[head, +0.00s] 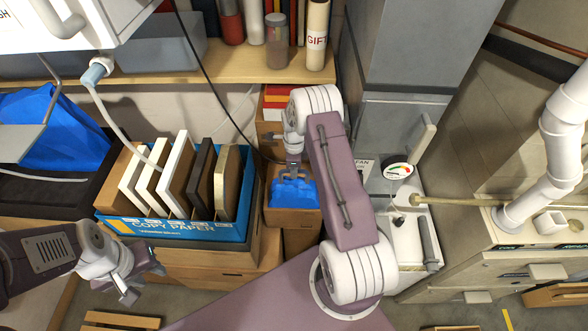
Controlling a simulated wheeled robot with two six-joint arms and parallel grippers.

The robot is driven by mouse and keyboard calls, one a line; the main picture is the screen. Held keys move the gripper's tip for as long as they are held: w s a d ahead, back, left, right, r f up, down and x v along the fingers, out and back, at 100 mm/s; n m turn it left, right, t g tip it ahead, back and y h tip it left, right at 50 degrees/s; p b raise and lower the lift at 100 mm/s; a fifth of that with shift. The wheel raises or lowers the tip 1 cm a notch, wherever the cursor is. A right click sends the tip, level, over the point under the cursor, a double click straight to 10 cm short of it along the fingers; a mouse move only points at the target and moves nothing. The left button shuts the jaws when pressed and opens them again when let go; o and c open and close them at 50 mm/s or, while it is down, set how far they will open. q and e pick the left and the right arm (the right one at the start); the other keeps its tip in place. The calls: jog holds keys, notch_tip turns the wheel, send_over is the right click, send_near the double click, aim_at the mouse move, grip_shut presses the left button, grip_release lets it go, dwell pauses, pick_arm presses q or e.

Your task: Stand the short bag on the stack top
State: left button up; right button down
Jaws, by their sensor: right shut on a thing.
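My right gripper (292,174) points down in the middle of the head view. It is shut on a small blue bag (293,192), whose upper part is partly hidden by the gripper. The bag is at the top of a brown box stack (293,217); I cannot tell whether it touches the stack or hangs just above it. My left gripper (138,284) is at the lower left, open and empty, in front of the copy paper box and away from the bag.
A blue copy paper box (175,229) with several upright framed panels stands left of the stack. A wooden shelf (235,68) with jars and a gift tube (317,35) is behind. A grey furnace cabinet (405,45) and a white unit with a gauge (398,170) stand right.

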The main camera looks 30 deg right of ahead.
jog(key=shift+w+f, duration=0.1)
jog(key=c, duration=1.4)
grip_release()
jog(key=shift+f, duration=0.15)
jog(key=shift+r, duration=0.3)
notch_tip(320, 180, up, 12)
jog(key=shift+b, duration=1)
